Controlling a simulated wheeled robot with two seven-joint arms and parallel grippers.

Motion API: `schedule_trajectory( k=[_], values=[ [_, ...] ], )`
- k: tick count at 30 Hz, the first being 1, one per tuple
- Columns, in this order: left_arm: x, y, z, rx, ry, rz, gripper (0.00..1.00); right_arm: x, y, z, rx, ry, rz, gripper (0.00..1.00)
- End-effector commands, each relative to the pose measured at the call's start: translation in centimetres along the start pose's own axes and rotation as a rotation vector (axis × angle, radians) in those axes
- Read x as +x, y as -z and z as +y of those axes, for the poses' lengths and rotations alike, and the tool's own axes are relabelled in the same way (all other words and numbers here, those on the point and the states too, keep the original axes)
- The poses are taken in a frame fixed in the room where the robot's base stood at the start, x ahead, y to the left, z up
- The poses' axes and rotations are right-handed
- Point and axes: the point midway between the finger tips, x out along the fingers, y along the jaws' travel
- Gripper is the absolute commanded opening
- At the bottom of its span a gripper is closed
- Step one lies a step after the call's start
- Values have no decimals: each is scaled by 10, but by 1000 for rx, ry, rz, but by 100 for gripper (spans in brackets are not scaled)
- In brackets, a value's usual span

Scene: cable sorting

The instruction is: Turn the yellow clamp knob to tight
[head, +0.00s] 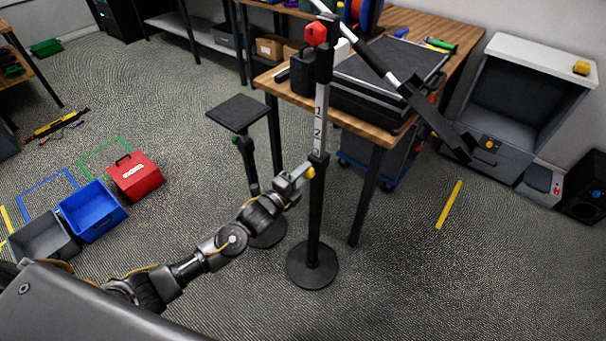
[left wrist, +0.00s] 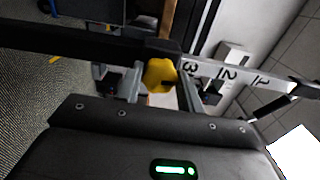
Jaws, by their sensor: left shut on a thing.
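The yellow clamp knob (head: 309,172) sits on the side of a black upright stand (head: 314,215) with a round base. In the left wrist view the yellow knob (left wrist: 159,76) lies between the two fingers. My left gripper (head: 301,174) reaches in from the lower left and is shut on the knob; it also shows in the left wrist view (left wrist: 158,88). A white numbered scale (head: 319,118) runs up the post above the knob, and it shows to the right in the left wrist view (left wrist: 228,76). My right gripper is not in view.
A wooden table (head: 376,129) with a black case (head: 378,92) stands just behind the post. A red hexagonal knob (head: 316,34) and a long slanted boom (head: 386,77) are at the post's top. A small black stand (head: 236,112) is close on the left.

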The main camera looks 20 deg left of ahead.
Motion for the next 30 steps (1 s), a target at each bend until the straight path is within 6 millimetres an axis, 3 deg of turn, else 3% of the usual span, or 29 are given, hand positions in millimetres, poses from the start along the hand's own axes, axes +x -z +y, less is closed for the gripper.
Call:
schedule_trajectory(
  k=[16, 17, 21, 30],
  values=[
    [0, 1, 1, 23, -3, 3, 15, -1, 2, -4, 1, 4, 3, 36],
    [0, 1, 1, 23, -3, 3, 40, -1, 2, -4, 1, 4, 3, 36],
    [0, 1, 1, 23, -2, 2, 58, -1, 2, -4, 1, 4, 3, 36],
    [-1, 0, 0, 23, -1, 0, 60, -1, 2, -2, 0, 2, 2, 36]
  ],
)
